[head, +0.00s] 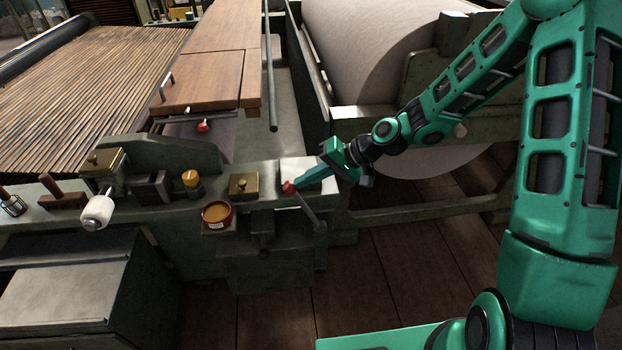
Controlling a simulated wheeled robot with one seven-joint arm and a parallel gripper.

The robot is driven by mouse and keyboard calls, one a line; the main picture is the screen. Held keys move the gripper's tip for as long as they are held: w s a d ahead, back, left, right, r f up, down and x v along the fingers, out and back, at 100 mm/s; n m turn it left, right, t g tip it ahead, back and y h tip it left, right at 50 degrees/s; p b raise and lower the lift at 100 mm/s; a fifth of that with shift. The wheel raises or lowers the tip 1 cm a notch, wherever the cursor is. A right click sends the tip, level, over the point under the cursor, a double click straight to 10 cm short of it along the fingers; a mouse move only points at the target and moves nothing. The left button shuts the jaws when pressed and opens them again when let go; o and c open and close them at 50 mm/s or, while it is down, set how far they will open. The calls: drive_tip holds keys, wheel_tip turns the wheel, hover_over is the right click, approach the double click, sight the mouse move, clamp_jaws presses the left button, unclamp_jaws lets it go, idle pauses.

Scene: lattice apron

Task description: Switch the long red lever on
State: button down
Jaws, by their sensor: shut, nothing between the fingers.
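The long lever is a thin grey rod (309,207) with a red knob (288,187) at its upper left end. It slants down to the right to a grey end at the front edge of the green machine ledge. My gripper (301,183) is shut with nothing between its fingers. It reaches in from the right, and its fingertips are right beside the red knob. I cannot tell whether they touch it. The fingers partly cover the pale plate (292,167) behind the knob.
On the ledge to the left are a brass box (243,185), a red-rimmed round dish (216,214), a yellow-topped knob (191,179) and a white-handled crank (97,211). Another red knob (203,125) sits under the wooden boards. A large pale roll (375,60) stands behind.

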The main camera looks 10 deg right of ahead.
drive_tip(key=shift+s+a+f, duration=0.1)
drive_tip(key=shift+s+a, duration=0.25)
drive_tip(key=shift+a, duration=0.05)
drive_tip(key=w+v, duration=0.1)
drive_tip(key=v, duration=1.3)
drive_tip(key=shift+d+f, duration=0.2)
drive_tip(key=shift+d, duration=0.35)
drive_tip(key=shift+s, duration=0.1)
